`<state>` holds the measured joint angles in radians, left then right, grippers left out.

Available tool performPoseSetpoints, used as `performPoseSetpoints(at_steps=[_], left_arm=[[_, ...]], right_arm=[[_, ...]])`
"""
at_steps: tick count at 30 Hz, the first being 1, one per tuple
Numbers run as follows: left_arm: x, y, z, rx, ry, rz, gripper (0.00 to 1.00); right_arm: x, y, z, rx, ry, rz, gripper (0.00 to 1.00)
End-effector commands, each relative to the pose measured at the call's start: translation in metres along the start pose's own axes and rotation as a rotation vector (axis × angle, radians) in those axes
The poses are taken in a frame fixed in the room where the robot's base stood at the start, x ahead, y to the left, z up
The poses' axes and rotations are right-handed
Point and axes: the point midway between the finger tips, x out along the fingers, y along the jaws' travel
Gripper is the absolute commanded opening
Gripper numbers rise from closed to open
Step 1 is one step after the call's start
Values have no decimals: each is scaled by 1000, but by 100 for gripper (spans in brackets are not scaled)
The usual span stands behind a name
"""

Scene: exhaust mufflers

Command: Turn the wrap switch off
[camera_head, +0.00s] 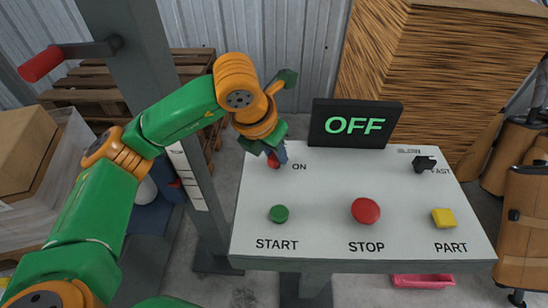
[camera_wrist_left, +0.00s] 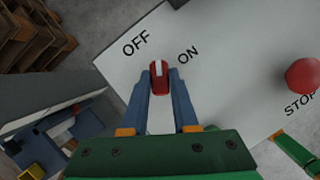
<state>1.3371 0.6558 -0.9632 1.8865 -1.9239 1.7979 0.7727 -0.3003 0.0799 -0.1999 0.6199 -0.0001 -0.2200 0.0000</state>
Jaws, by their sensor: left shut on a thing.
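The wrap switch (camera_wrist_left: 159,78) is a red knob with a white mark. In the left wrist view it sits between the OFF and ON labels, its white mark toward the gap between them. My left gripper (camera_wrist_left: 161,84) is shut on it, with a blue finger on each side. In the head view the switch (camera_head: 273,160) is a partly hidden bit of red below the left gripper (camera_head: 278,155), at the panel's upper left. The OFF label is hidden there. The display (camera_head: 355,124) reads OFF in green. My right gripper is not in view.
The white panel (camera_head: 322,225) also bears a green START button (camera_head: 279,214), a red STOP button (camera_head: 366,211), a yellow PART button (camera_head: 443,218) and a black switch (camera_head: 425,163) near FAST. A grey post (camera_head: 180,110) with a red handle (camera_head: 40,64) stands left.

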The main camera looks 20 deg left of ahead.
Motion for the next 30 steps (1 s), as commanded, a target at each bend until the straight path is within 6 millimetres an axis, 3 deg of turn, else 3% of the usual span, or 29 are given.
performPoseSetpoints(at_steps=[6, 15, 30], left_arm=[[3, -2, 0, -181, -5, 75, 0], [1, -3, 1, -385, -4, 159, 0], [0, -3, 2, -528, -2, 217, 0]], right_arm=[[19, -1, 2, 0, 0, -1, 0], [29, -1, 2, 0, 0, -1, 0], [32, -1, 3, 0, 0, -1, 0]])
